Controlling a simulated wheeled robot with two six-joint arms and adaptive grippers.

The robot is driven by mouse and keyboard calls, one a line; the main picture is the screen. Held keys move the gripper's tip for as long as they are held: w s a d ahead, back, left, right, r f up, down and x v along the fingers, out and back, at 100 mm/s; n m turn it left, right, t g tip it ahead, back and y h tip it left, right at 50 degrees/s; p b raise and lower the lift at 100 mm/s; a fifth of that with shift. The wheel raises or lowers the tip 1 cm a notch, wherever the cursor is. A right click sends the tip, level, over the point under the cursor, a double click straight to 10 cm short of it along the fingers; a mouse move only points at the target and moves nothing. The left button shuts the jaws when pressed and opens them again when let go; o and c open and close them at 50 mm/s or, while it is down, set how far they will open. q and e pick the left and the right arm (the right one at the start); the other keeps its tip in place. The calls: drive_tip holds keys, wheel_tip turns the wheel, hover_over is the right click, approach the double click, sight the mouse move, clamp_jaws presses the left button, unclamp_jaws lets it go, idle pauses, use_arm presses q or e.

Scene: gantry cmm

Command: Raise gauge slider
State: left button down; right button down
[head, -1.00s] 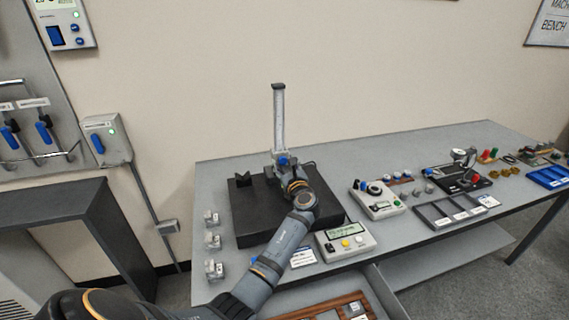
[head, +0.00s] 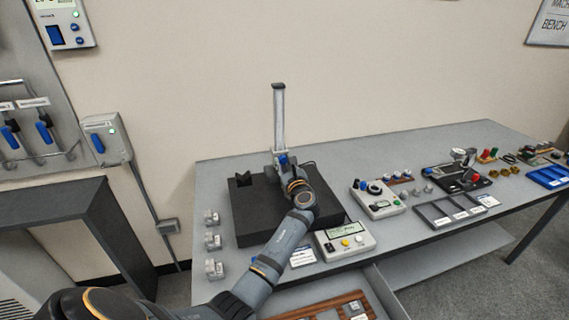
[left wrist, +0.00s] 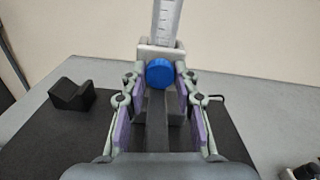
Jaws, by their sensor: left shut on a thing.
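The height gauge stands on the black surface plate (head: 252,219), with its silver upright column (head: 279,120) topped by a dark cap. Its slider (head: 280,158) sits low on the column, near the base, with a blue knob that shows large in the left wrist view (left wrist: 159,73). My left gripper (left wrist: 158,88) reaches the slider from the front, with its purple-padded fingers on either side of the blue knob, shut on it. In the head view my left arm and wrist hide the lower front of the gauge. My right gripper is in no view.
A black V-block (head: 244,180) stands on the plate, left of the gauge; it also shows in the left wrist view (left wrist: 72,95). A readout box (head: 345,240) and a control box (head: 377,199) stand to the right. Small metal blocks (head: 213,241) line the bench's left edge.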

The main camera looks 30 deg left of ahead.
sight(285, 168)
use_arm(q)
wheel_tip(285, 168, up, 14)
drive_tip(key=p, duration=1.2)
drive_tip(key=shift+r+p, duration=0.15)
drive_tip(key=shift+p, duration=0.15)
drive_tip(key=shift+f, duration=0.2)
drive_tip(key=c, duration=1)
unclamp_jaws()
drive_tip(key=shift+f, duration=0.1)
drive_tip(key=v, duration=0.7)
drive_tip(key=shift+s+d, duration=0.15)
drive_tip(key=shift+s, duration=0.05)
